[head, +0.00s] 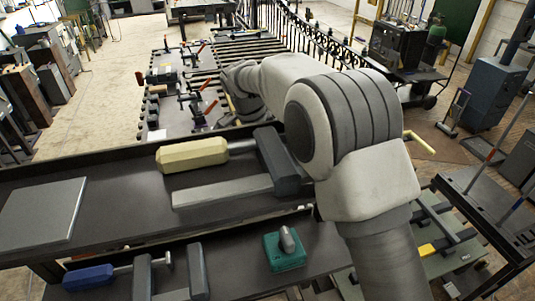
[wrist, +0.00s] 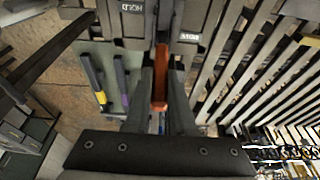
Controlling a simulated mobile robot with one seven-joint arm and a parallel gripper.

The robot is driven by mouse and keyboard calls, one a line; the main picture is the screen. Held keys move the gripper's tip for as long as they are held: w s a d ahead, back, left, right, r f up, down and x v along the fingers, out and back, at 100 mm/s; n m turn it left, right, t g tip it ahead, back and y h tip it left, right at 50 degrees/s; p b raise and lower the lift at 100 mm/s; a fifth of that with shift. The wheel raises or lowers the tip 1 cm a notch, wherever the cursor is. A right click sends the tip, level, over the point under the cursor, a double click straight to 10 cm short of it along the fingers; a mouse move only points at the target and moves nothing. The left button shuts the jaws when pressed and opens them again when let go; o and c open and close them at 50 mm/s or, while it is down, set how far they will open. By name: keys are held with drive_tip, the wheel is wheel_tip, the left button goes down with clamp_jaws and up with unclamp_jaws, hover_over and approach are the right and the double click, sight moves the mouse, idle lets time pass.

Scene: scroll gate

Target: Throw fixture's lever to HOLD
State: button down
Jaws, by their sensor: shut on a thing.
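In the wrist view my gripper (wrist: 160,88) reaches up from the bottom, its two dark fingers on either side of a narrow orange-red lever (wrist: 160,78). It is shut on the lever, whose lower part is partly hidden between the fingers.
In the head view a slatted table (head: 240,48) carries several clamps with red handles. A nearer dark shelf holds a yellow-handled clamp (head: 192,155) and a grey plate (head: 42,212). A blue-handled clamp (head: 88,277) and a green block (head: 286,252) lie below. Black railing (head: 305,35) stands behind.

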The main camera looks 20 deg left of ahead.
drive_tip(key=c, duration=0.8)
unclamp_jaws()
drive_tip(key=shift+o, duration=0.2)
drive_tip(key=shift+r, duration=0.1)
drive_tip(key=v, duration=1.7)
